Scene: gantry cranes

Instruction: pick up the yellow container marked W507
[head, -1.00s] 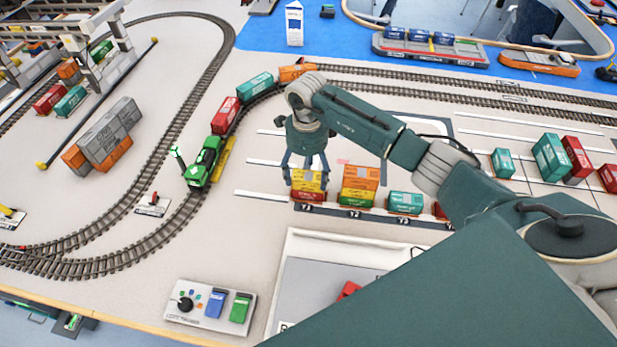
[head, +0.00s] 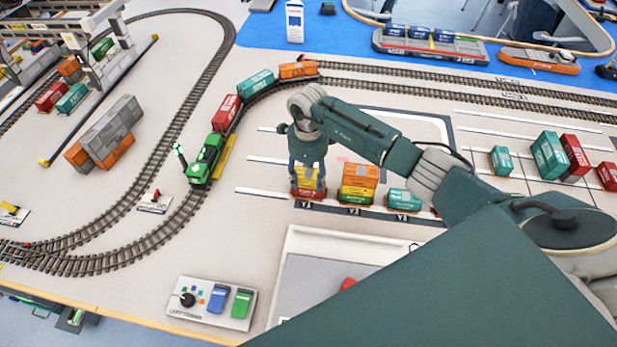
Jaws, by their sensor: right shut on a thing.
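A yellow container (head: 307,177) sits at the top of the stack on the left end of the marked row. Its marking is too small to read. My right gripper (head: 307,183) comes down over it from above, with a finger on each side, and is shut on it. The container still appears to rest on the stack, with a red container (head: 308,195) at the bottom. The gripper partly hides the stack. My left gripper is not in view.
Right of the held container stands a stack with an orange container (head: 360,175) on top, then a teal container (head: 404,199). A green locomotive (head: 206,158) with wagons stands on the curved track to the left. A control box (head: 211,303) lies at the front.

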